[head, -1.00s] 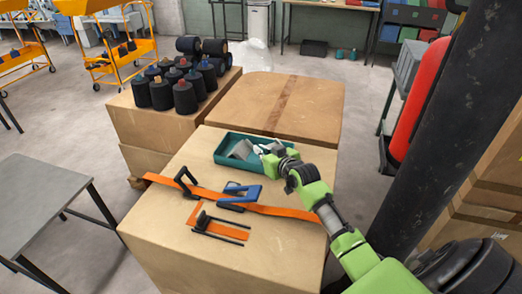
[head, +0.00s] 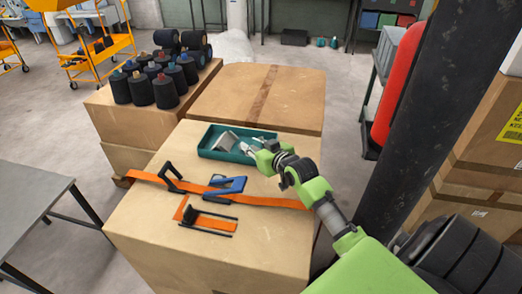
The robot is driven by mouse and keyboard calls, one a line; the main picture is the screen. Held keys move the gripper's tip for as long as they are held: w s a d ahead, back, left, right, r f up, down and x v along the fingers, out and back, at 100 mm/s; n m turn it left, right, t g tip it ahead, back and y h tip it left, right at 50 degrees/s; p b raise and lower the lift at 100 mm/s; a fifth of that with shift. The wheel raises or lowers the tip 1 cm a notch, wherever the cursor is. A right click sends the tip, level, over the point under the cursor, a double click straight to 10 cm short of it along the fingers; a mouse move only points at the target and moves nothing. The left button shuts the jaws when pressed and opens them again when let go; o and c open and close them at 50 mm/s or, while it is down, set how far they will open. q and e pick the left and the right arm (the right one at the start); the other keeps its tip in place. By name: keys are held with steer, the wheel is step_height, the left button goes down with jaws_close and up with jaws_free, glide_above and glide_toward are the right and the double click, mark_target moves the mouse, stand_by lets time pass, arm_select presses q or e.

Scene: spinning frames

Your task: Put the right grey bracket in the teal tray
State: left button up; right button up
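The teal tray (head: 207,154) sits near the back of the front cardboard box. A grey bracket (head: 226,141) lies tilted inside its left part. My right gripper (head: 248,148) reaches in from the right, with its pale fingertips over the middle of the tray, just right of that bracket. The fingers are small and partly hidden by the green wrist, so I cannot tell whether they are open or hold anything. No other grey bracket can be made out clearly. My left gripper is not in view.
An orange strap (head: 275,202) crosses the box top, with a blue-handled buckle (head: 227,186) and black metal pieces on it. Black spools (head: 164,92) stand on the box behind left. A dark column (head: 430,110) and red cylinder (head: 398,85) stand at right.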

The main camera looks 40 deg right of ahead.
steer(key=v, duration=0.6)
steer(key=shift+s, duration=0.3)
steer(key=shift+r, duration=0.25)
